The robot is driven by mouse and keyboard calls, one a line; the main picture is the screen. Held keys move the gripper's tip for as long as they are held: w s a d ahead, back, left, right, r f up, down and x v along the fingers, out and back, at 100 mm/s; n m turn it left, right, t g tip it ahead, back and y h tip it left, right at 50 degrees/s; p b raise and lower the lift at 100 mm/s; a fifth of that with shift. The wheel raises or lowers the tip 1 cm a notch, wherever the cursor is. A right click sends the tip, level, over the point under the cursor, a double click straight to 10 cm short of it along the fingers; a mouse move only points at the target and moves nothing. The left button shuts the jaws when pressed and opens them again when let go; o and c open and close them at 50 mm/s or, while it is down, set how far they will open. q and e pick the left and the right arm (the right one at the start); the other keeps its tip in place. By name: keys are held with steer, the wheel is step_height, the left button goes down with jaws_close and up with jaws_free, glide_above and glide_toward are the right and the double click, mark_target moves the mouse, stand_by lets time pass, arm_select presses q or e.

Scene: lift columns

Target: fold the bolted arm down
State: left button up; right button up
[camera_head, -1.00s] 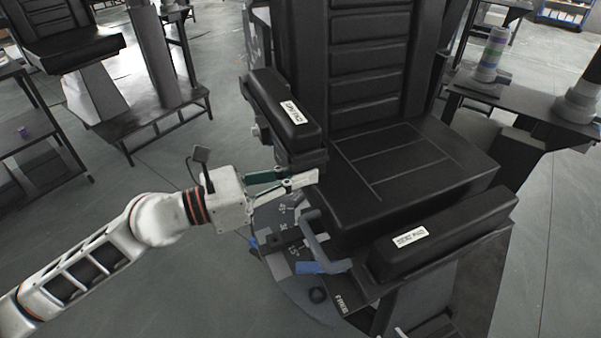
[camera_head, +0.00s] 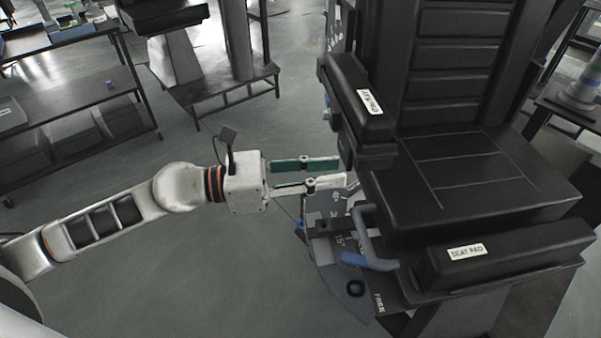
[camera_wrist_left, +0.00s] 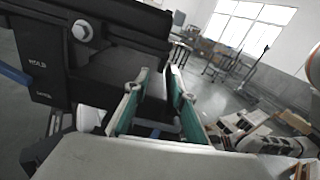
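The black bolted arm (camera_head: 352,95) sticks out level along the left side of a black seat (camera_head: 470,185), with a white label on top. Its bolt (camera_head: 327,108) shows on its outer side; the wrist view shows a round bolt head (camera_wrist_left: 82,30) at upper left, above a dark plate marked HOLD (camera_wrist_left: 38,62). My left gripper (camera_head: 342,172) is open and empty, its fingers pointing right, below and left of the arm's front end. In the wrist view the green-lined fingers (camera_wrist_left: 156,82) stand apart with nothing held between them. My right gripper is not in view.
A marked grey dial plate (camera_head: 335,275) and a blue-grey bent handle (camera_head: 370,240) sit below the seat's left side. Shelving (camera_head: 70,95) stands at left; the floor between is clear.

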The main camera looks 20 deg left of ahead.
arm_select(q)
steer(key=shift+v, duration=2.45)
